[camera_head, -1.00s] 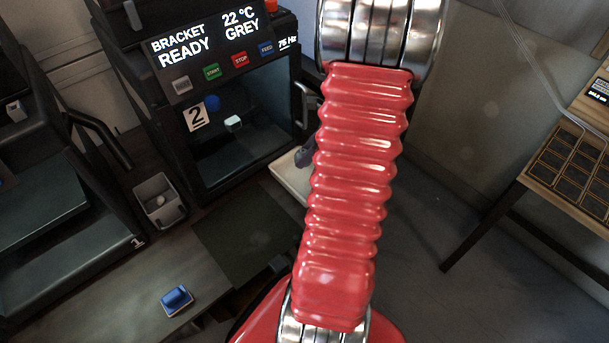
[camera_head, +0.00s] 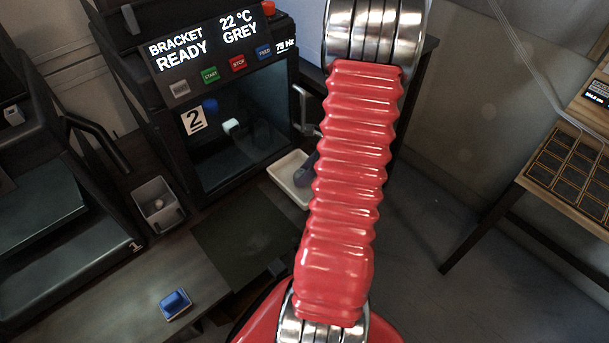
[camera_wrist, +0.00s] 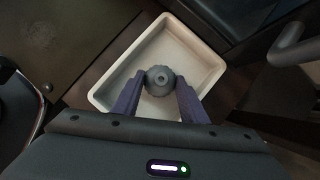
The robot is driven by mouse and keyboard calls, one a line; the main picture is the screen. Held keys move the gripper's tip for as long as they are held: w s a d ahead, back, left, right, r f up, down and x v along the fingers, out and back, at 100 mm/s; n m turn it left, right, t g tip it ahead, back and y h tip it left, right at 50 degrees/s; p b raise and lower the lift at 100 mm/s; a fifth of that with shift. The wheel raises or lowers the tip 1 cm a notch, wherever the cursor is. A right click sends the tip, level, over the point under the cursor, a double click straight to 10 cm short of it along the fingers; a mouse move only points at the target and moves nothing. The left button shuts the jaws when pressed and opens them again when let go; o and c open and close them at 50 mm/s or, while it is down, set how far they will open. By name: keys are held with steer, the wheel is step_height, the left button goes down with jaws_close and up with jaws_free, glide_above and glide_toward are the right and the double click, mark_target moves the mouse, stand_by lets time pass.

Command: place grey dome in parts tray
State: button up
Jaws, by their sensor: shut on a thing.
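In the wrist view my gripper (camera_wrist: 159,92) is shut on the grey dome (camera_wrist: 160,78), a small round part with a hole in its top. The dome appears over the pale parts tray (camera_wrist: 209,55); I cannot tell whether it touches the tray floor. In the head view the parts tray (camera_head: 281,170) stands right of the printer, partly behind my red arm. The dark gripper (camera_head: 306,168) shows beside the arm at the tray's right side, and the dome is hidden there.
Printer 2 (camera_head: 165,110) stands behind the tray, its chamber showing a small white block (camera_head: 231,126). A grey bin (camera_head: 157,200) with a round part stands left. A blue part (camera_head: 175,304) lies front left. A dark mat (camera_head: 240,238) lies clear before the printer.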

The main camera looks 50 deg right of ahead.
steer(key=shift+f, duration=0.6)
steer(key=o, duration=1)
steer(key=v, duration=1.2)
